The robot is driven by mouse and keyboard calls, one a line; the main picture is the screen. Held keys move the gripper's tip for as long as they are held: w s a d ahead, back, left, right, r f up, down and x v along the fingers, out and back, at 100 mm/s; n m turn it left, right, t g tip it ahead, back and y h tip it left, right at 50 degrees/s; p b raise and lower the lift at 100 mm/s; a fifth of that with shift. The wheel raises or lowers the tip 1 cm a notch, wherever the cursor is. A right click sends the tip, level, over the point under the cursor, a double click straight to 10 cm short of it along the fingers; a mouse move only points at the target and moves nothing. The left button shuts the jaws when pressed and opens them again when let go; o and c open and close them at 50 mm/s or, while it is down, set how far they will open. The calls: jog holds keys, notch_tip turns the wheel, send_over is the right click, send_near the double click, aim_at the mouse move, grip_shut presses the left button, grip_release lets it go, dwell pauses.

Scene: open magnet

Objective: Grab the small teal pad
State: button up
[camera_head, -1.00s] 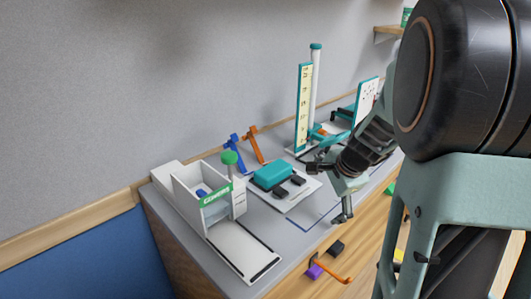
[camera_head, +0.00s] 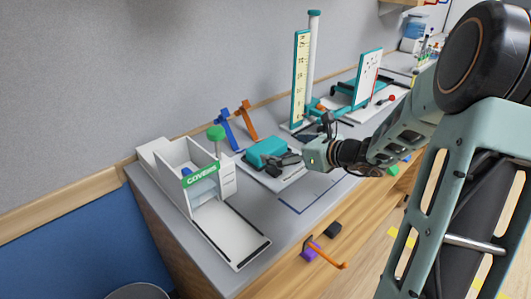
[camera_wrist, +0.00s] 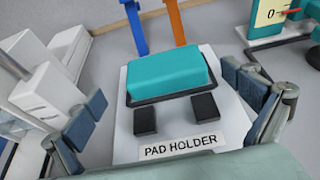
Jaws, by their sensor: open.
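The small teal pad (camera_wrist: 168,72) lies on a dark base on the white pad holder plate (camera_wrist: 124,125), labelled "PAD HOLDER", in the wrist view. It also shows in the head view (camera_head: 266,149), partly behind my gripper. My gripper (camera_wrist: 165,125) is open, with its two fingers apart at the left and right of the plate. The pad is ahead of the fingertips, not between them. Two black blocks (camera_wrist: 204,106) stand on the plate in front of the pad. Nothing is held.
A white box labelled "COVERS" (camera_head: 201,175) with a green knob stands left of the pad holder. Blue (camera_head: 228,130) and orange (camera_head: 246,119) stands are behind the pad. A tall teal-framed height scale (camera_head: 301,78) stands to the right.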

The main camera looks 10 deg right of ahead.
aim_at(268, 146)
jog(key=x, duration=0.7)
jog(key=shift+w+f+b, duration=0.3)
jog(key=shift+w+f, duration=0.05)
jog(key=c, duration=0.9)
jog(key=shift+o, duration=0.2)
jog(key=shift+r, duration=0.1)
